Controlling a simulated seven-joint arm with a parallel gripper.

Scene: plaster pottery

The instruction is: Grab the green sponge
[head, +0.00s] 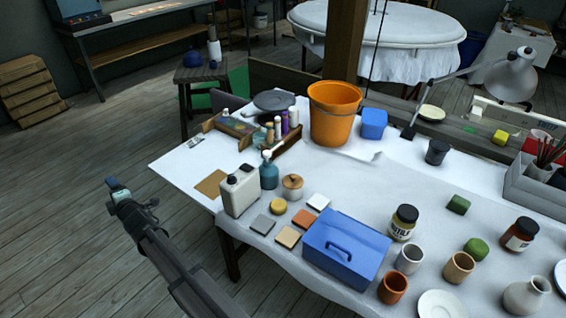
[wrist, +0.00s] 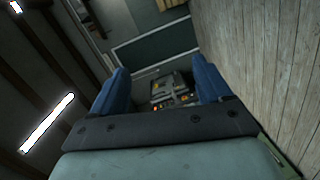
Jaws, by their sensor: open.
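A dark green block that looks like the green sponge (head: 458,204) lies on the white-covered table, right of centre in the head view. A rounder green piece (head: 476,249) lies nearer the front; I cannot tell its material. My gripper (head: 115,186) is off the table's left side, above the wooden floor, far from both green things. Its two blue fingers are apart with nothing between them in the wrist view (wrist: 158,68). The wrist view shows no sponge.
Around the green block stand a dark-lidded jar (head: 403,223), a black cup (head: 437,152) and a brown jar (head: 520,234). A blue toolbox (head: 346,250) and an orange bucket (head: 335,113) stand between it and my gripper. A lamp (head: 513,75) overhangs the back right.

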